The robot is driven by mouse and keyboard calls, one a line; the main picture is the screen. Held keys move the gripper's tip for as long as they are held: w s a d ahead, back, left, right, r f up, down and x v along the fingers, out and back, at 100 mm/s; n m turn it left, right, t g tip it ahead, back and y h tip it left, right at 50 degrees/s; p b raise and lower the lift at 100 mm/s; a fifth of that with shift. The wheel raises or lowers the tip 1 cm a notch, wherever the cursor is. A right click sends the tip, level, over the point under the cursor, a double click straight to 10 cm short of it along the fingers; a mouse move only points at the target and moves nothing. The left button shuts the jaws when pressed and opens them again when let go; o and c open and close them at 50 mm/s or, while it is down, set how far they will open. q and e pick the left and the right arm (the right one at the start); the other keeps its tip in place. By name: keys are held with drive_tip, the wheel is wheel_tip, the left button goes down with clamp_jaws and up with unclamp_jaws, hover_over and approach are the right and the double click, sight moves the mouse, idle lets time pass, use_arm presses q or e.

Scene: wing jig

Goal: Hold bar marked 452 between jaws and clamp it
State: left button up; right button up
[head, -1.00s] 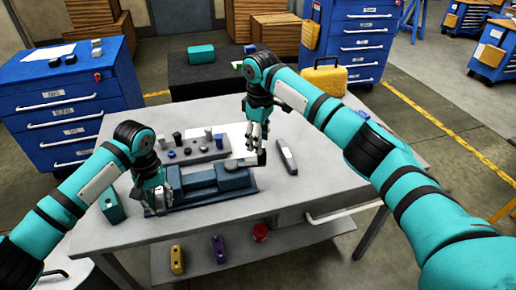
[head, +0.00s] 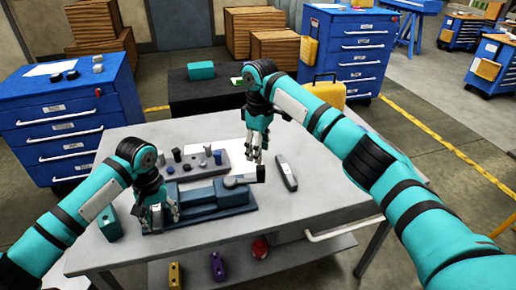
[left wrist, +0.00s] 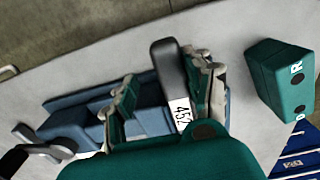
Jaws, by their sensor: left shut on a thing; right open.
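The bar marked 452 (left wrist: 168,70) is dark grey with a white number label, and it shows in the left wrist view. My left gripper (left wrist: 163,92) is shut on the bar and holds it over the blue vise (left wrist: 67,104). In the head view, my left gripper (head: 162,214) is at the left end of the vise (head: 238,198) and hides the bar. Whether the bar touches the jaws cannot be told. My right gripper (head: 256,152) is open, just above the dark handle end (head: 260,174) of the vise.
A grey bar-like piece (head: 287,173) lies on the table (head: 300,212) right of the vise. A holder with several pegs (head: 207,160) stands behind it. A teal block marked R (left wrist: 280,80) stands beside the vise, also in the head view (head: 112,224). The table's right side is clear.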

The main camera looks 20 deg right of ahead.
use_arm(q)
drive_tip(key=shift+o, duration=1)
drive_tip(key=shift+d, duration=0.45)
use_arm(e)
drive_tip(key=shift+d+f, duration=0.1)
drive_tip(key=shift+d, duration=0.15)
use_arm(q)
drive_tip(key=shift+a, duration=0.25)
use_arm(e)
drive_tip(key=shift+a, duration=0.1)
use_arm(q)
drive_tip(key=shift+r, duration=0.1)
